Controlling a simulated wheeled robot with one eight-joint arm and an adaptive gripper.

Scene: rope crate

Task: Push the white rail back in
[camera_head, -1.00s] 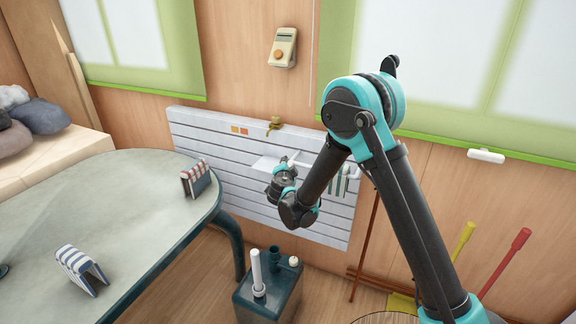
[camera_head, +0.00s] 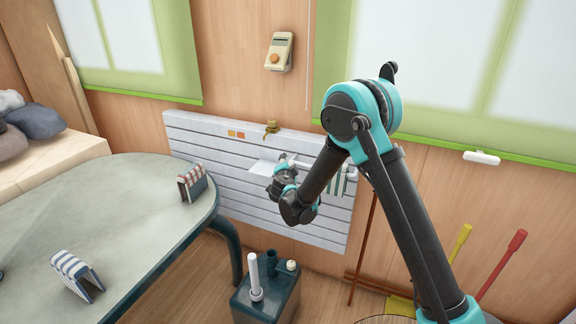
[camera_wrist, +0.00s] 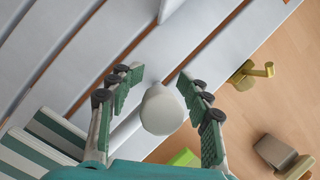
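The white rail (camera_head: 308,165) stands out from the white slatted panel (camera_head: 215,139) on the wall in the head view. In the wrist view its rounded white end (camera_wrist: 162,110) shows between my gripper's fingers. My gripper (camera_wrist: 161,74) is open, one finger to each side of that end, with visible gaps. In the head view my wrist covers part of the panel and rail, and the fingers are hard to make out. A green-and-white striped cloth (camera_head: 339,184) hangs by the rail; it also shows at lower left in the wrist view (camera_wrist: 48,140).
A beige wall device (camera_head: 279,52) is higher up. A grey table (camera_head: 130,215) stands left, a dark green box (camera_head: 262,302) below, long-handled tools (camera_head: 500,264) right.

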